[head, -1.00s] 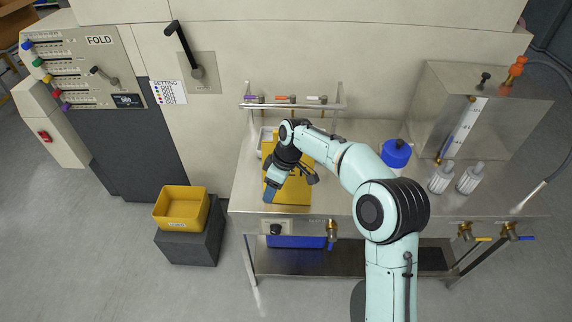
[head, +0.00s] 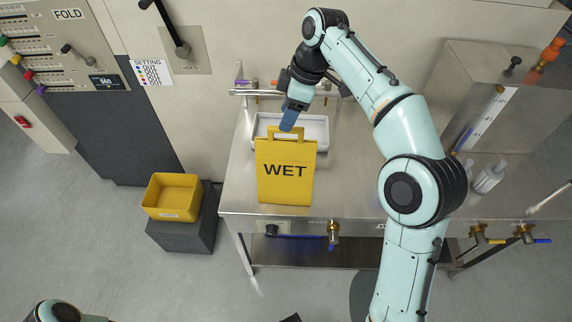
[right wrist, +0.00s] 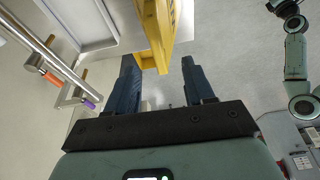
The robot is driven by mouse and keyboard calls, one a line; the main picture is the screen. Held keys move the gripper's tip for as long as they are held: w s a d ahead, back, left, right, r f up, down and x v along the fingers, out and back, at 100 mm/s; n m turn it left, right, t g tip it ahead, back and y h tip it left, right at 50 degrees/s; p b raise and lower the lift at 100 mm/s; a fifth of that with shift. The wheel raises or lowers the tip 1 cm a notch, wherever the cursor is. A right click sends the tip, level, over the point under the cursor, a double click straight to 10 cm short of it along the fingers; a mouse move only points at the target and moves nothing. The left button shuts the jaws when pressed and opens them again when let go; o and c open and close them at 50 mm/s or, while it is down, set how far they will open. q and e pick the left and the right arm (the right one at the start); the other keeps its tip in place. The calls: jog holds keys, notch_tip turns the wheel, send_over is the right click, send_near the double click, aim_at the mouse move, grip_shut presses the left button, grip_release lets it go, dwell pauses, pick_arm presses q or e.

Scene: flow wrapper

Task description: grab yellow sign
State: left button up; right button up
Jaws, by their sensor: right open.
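The yellow sign (head: 286,186), marked WET, stands on the steel table with its slotted handle (head: 286,133) at the top. My right gripper (head: 289,122) is at the handle from behind and above. In the right wrist view its two dark blue fingers (right wrist: 157,62) are spread apart. The sign's yellow top edge (right wrist: 150,62) shows between and beyond them, nearer the left finger. I cannot tell whether a finger touches it. Part of my left arm shows at the bottom left of the head view, but its gripper is not clearly shown.
A white tray (head: 318,128) lies behind the sign, under a steel rail (head: 243,92) with coloured pegs. A yellow bin (head: 172,198) sits on a dark block at left. White bottles (head: 488,178) and a steel tank (head: 490,95) stand at right. Valves line the table's front.

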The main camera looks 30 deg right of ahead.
jog(key=x, duration=0.3)
jog(key=shift+w+d, duration=0.1)
jog(key=shift+d, duration=0.05)
jog(key=b, duration=0.2)
send_over(286, 161)
jog(key=w, duration=0.2)
jog(key=f, duration=0.4)
jog(key=shift+d+f, duration=0.15)
jog(key=shift+d, duration=0.25)
jog(key=shift+w+a+f, duration=0.1)
jog(key=shift+f, duration=0.3)
jog(key=shift+r, duration=0.1)
grip_shut()
